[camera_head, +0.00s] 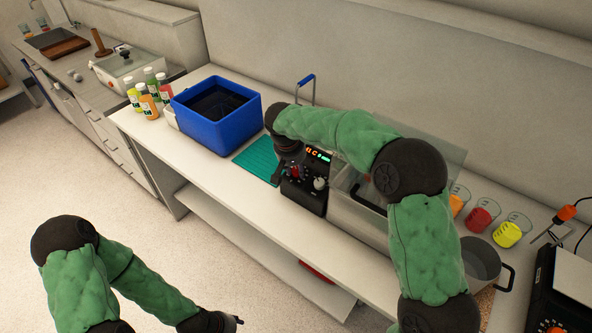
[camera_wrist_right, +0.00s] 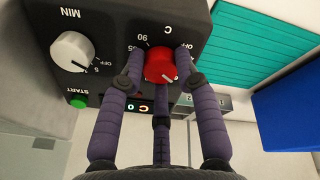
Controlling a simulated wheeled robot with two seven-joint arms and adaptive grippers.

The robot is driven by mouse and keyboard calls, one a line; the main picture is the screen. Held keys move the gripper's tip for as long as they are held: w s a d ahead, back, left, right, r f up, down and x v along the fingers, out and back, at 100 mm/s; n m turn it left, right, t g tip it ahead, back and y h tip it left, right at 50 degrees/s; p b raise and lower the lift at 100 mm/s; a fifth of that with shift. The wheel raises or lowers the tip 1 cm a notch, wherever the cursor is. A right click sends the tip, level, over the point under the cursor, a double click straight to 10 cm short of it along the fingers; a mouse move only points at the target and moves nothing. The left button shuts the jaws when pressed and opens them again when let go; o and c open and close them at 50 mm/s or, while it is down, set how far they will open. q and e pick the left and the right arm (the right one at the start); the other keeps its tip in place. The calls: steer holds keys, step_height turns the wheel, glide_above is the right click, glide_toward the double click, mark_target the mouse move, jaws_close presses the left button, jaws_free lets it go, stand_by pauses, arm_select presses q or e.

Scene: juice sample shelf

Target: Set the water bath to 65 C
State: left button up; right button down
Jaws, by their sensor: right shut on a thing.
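The water bath has a black control box (camera_head: 303,192) on the bench, with a lit display (camera_head: 318,155) showing orange and green digits too small to read. Its red temperature knob (camera_wrist_right: 160,64) sits under a C scale, upside down in the right wrist view, with 90 and OFF legible. My right gripper (camera_wrist_right: 161,78) is shut on the red knob, fingers at its sides; in the head view the gripper is mostly hidden by its arm. The knob's pointer setting is not clear. My left gripper (camera_head: 237,320) hangs low in front of the bench; its fingers are indistinct.
A white MIN knob (camera_wrist_right: 72,52) and a green START button (camera_wrist_right: 78,101) are beside the red knob. A teal mat (camera_head: 258,160) and a blue crate (camera_head: 216,128) stand left of the bath. Several colored beakers and a pot (camera_head: 478,265) are to the right.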

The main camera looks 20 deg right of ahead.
steer(key=m+b, duration=0.1)
steer(key=m, duration=0.3)
steer(key=shift+s+f, duration=0.1)
steer(key=shift+f, duration=0.1)
steer(key=shift+a+m+b, duration=0.1)
steer(key=shift+m+b, duration=0.6)
steer(key=shift+m, duration=1.1)
steer(key=c, duration=0.9)
jaws_free()
steer(key=shift+r, duration=0.15)
